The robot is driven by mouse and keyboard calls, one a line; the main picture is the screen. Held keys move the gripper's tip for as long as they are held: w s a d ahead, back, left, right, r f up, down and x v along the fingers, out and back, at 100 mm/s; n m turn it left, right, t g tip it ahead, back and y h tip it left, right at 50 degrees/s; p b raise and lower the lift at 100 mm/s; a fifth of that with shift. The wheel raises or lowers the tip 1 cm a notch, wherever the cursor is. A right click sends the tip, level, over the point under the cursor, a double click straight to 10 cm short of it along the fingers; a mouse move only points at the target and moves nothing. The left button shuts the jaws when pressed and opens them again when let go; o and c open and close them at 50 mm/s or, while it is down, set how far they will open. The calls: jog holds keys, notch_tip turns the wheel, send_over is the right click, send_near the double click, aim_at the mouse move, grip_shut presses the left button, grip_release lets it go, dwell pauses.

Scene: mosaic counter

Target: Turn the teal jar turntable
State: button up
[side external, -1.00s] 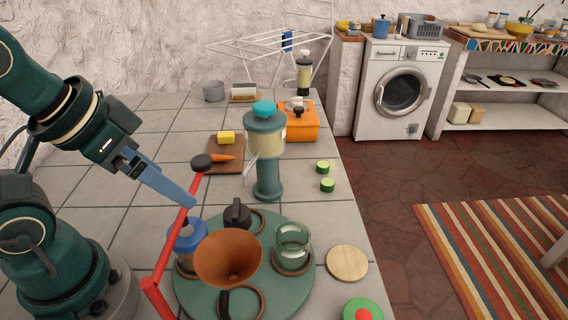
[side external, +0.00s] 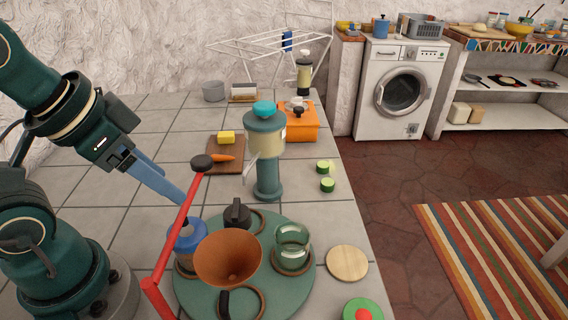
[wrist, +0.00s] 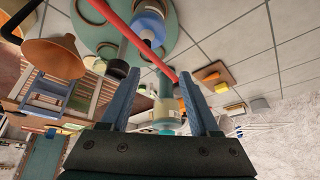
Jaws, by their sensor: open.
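The teal turntable (side external: 193,296) is a round disc on the tiled counter, with raised brown rings on it. It carries a green glass jar (side external: 292,248), a blue bottle (side external: 187,245), a dark pot (side external: 237,215) and a brown funnel (side external: 228,258) that hides the middle. My gripper (side external: 182,199) is at the disc's upper left, above the counter and apart from the disc. In the wrist view my gripper (wrist: 152,72) has its two blue fingers apart with nothing held, and the turntable (wrist: 94,37) lies beyond them.
A red bent rod (side external: 178,222) with a black knob crosses in front of the gripper and blue bottle. A teal-lidded dispenser (side external: 266,150) stands behind the disc. A cutting board (side external: 225,165) with food, an orange box (side external: 303,128) and a wooden round (side external: 347,263) are nearby.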

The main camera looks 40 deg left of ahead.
notch_tip(320, 180, up, 4)
jog(key=w+d+m+g, duration=0.2)
jog(key=w+m, duration=0.1)
jog(key=m, duration=0.1)
jog(key=m+g, duration=0.3)
jog(key=m, duration=0.1)
send_over(235, 207)
jog(key=shift+w+a+f, duration=0.1)
jog(key=shift+a+f, duration=0.1)
jog(key=shift+f, duration=0.85)
jog(key=shift+d+f, duration=0.25)
jog(key=shift+f, duration=2.65)
grip_shut()
